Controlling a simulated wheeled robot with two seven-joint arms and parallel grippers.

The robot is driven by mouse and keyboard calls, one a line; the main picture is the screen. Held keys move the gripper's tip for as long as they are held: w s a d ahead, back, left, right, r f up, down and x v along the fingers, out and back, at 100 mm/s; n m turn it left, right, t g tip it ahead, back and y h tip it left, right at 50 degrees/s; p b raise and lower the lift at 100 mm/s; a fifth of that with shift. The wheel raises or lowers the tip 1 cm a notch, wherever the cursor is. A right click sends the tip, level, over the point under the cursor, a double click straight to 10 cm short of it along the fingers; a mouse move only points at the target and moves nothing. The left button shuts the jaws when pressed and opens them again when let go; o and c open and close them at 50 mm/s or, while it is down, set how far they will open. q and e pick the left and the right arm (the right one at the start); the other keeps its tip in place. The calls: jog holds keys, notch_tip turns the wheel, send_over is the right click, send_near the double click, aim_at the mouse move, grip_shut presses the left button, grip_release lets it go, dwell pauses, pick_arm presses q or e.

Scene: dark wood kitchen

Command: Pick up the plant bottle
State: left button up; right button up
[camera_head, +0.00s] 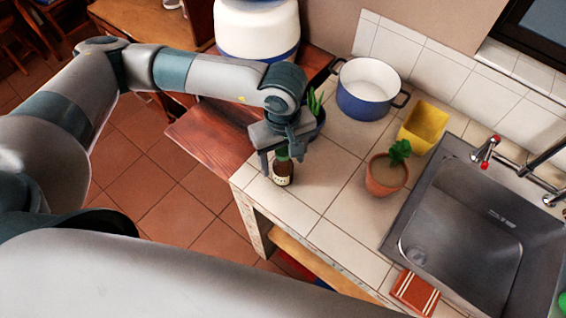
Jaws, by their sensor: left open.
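A small dark bottle (283,174) with a green top and a pale label stands upright on the tiled counter near its left front corner. My left gripper (282,158) is open and points down over it, with the bottle's top between or just behind the fingers; I cannot tell whether they touch it. A terracotta pot with a green plant (386,174) stands to the right on the counter. My right gripper is out of view.
A blue and white pot (365,92) and a yellow container (423,127) stand farther back. A plant in a dark blue pot (318,117) is partly hidden behind my left gripper. A metal sink (470,235) is at right. A red striped cloth or box (414,294) lies at the front edge.

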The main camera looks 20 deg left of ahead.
pick_arm(q)
jog(key=shift+f+p, duration=0.4)
jog(key=shift+f, duration=0.85)
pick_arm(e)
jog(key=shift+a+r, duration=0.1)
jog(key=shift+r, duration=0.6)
pick_arm(q)
jog(key=shift+c, duration=0.6)
jog(key=c, duration=1.1)
jog(key=shift+r, duration=0.15)
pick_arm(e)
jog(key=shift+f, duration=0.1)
